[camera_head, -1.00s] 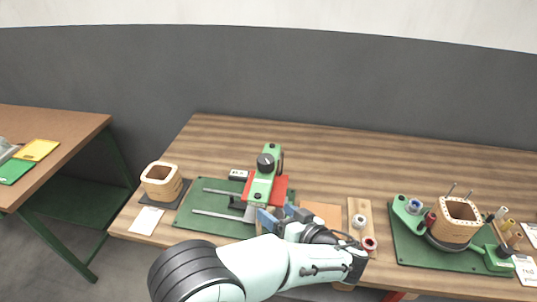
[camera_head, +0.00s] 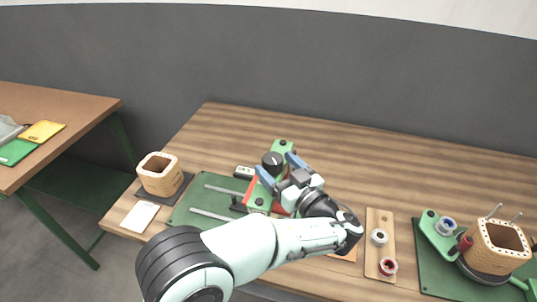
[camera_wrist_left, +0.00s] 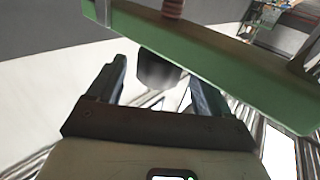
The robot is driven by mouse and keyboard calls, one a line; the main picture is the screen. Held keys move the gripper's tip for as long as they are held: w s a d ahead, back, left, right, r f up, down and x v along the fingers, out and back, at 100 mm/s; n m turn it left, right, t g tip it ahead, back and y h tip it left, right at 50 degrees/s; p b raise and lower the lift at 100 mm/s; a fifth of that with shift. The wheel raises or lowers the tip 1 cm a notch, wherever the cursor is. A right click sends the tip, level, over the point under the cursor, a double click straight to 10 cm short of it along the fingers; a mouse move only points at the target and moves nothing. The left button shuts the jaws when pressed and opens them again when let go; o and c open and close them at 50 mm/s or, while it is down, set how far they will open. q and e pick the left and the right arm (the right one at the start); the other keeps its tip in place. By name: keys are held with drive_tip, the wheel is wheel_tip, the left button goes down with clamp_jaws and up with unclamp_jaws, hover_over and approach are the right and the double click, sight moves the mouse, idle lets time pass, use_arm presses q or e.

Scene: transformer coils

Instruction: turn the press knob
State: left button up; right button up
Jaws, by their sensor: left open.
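The press is a green upright arm (camera_head: 283,146) with red parts, on a green mat (camera_head: 190,200). Its black round knob (camera_head: 272,158) faces out from the green arm. My left gripper (camera_head: 278,169) is open in front of the press, its blue-grey fingers spread toward the knob. In the left wrist view the dark knob (camera_wrist_left: 158,70) hangs below the green bar (camera_wrist_left: 200,50), between the two open fingers. I cannot tell whether either finger touches it. My gripper and arm hide the lower part of the press. My right gripper is not in view.
A wooden coil former (camera_head: 159,174) stands on a dark pad at the left, near a white card (camera_head: 139,217). A wooden strip (camera_head: 374,225) with small spools lies right of my arm. Another former (camera_head: 497,248) stands in a green fixture at the right.

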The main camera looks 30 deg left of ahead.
sight(268, 157)
use_arm(q)
drive_tip(key=shift+x, duration=2.25)
drive_tip(key=shift+c, duration=0.3)
drive_tip(key=c, duration=0.9)
drive_tip(key=shift+g, duration=0.3)
